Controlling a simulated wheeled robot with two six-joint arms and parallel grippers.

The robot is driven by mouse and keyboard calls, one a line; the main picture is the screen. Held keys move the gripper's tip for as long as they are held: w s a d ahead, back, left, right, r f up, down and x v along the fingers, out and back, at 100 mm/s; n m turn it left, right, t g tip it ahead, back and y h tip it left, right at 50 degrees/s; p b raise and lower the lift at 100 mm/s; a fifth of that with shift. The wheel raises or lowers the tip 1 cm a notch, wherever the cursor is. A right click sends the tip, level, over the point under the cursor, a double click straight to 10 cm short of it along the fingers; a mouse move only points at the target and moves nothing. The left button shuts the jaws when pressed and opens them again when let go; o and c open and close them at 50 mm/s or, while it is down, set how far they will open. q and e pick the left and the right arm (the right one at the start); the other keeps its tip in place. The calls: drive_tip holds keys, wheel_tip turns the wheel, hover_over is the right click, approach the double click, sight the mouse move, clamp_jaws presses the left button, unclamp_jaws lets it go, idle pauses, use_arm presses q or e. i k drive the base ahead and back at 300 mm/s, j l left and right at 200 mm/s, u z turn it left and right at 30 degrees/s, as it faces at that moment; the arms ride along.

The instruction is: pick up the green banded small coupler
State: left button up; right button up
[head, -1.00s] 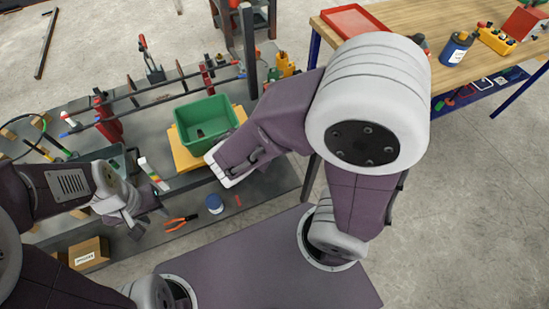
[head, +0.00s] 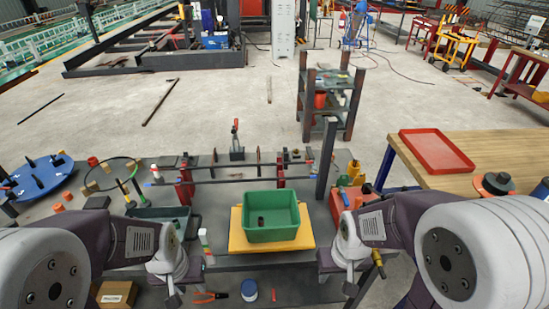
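I cannot make out a green banded small coupler for sure. A small dark piece (head: 261,221) lies inside the green bin (head: 273,232), with no band that I can tell. My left gripper (head: 173,291) points down at the front left of the bench, left of the bin. My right gripper (head: 350,288) points down right of the bin, over the bench's front right. Both are small and seen from behind, so their fingers are not clear. Neither touches the bin.
The green bin sits on a yellow board (head: 238,243). Orange-handled pliers (head: 208,297), a blue jar (head: 249,290) and a white-and-green bottle (head: 205,243) are near the front. A bar rack runs behind. A red tray (head: 437,151) lies on the wooden table at right.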

sight(176, 222)
drive_tip(key=u, duration=0.95)
